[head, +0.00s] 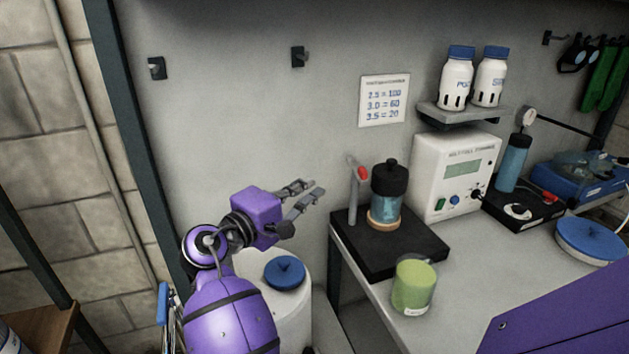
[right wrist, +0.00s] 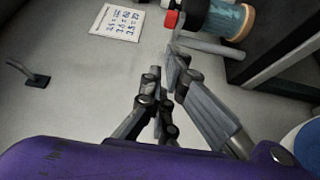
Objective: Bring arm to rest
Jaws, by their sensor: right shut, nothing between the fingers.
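My right gripper (head: 312,192) is in front of the grey wall, left of the bench and above a white drum with a blue lid (head: 285,272). Its fingers point to the right, toward a small stand with a red tip (head: 363,173). In the right wrist view the gripper (right wrist: 163,68) is shut with nothing held between its fingers. It appears apart from everything around it. My left gripper is not in view.
On the bench, a black-capped jar (head: 387,200) stands on a black base (head: 375,245), near a green cup (head: 413,286) at the front edge. A white meter box (head: 450,165) stands behind. Wall hooks (head: 298,57) and a sign (head: 384,100) are above.

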